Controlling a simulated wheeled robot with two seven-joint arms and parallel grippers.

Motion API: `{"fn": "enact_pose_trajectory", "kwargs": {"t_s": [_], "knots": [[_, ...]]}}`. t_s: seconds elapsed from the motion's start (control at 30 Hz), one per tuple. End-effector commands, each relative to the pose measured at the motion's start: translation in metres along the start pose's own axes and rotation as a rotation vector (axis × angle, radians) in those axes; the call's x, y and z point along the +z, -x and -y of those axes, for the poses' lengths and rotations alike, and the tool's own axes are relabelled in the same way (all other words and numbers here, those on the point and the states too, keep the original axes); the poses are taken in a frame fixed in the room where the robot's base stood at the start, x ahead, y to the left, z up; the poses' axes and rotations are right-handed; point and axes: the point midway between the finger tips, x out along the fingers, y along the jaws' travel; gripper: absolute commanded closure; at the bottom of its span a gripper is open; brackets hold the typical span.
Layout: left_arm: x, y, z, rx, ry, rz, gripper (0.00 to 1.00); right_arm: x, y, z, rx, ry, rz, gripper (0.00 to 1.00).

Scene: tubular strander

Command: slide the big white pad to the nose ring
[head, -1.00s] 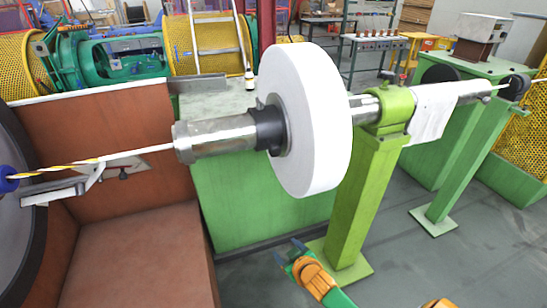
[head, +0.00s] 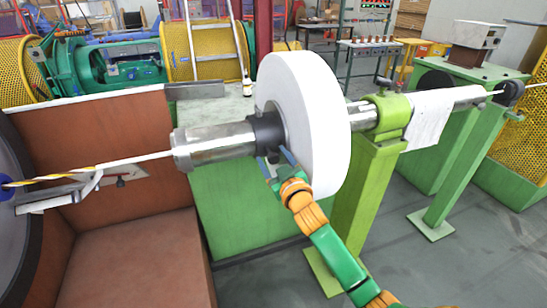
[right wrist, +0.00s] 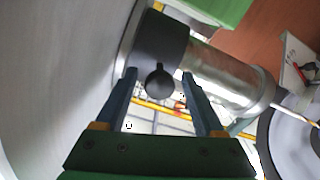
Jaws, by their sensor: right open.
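The big white pad (head: 312,120) is a thick upright white disc around the horizontal shaft. To its left, a dark collar (head: 267,131) and a silver tube (head: 215,143) with a stepped ring at its left end (head: 181,150) sit on the same line; I cannot tell which part is the nose ring. My right gripper (head: 276,162) is just below the dark collar, beside the pad's left face. In the right wrist view its fingers (right wrist: 158,76) are apart, with the collar's dark knob (right wrist: 160,84) between them and the pad (right wrist: 50,75) at left. My left gripper is out of view.
A green post with a clamp (head: 392,115) carries the shaft right of the pad, with a white cloth (head: 428,118) hanging beyond. A brown housing (head: 95,150) stands at left; a yellow-white strand (head: 50,180) runs to the tube. Grey floor (head: 470,255) is clear at lower right.

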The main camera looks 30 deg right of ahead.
Motion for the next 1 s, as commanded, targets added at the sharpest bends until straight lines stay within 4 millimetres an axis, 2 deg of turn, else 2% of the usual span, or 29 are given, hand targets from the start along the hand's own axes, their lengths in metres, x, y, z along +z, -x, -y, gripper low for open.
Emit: {"fn": "enact_pose_trajectory", "kwargs": {"t_s": [0.17, 0.27, 0.43, 0.47, 1.0], "knots": [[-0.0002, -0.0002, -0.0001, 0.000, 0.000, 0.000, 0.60, 0.0002, -0.0003, 0.0002, 0.000, 0.000, 0.000, 0.30], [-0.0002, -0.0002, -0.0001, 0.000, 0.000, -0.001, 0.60, 0.0003, -0.0002, 0.0003, 0.000, 0.000, 0.000, 0.51], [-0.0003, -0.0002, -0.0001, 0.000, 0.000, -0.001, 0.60, 0.0004, -0.0001, 0.0004, -0.001, 0.000, 0.000, 0.97], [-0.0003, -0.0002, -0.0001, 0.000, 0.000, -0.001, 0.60, 0.0004, -0.0001, 0.0004, -0.001, -0.001, 0.000, 1.00], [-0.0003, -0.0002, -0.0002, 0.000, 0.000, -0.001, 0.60, 0.0007, 0.0001, 0.0006, -0.001, -0.001, 0.001, 1.00]]}}
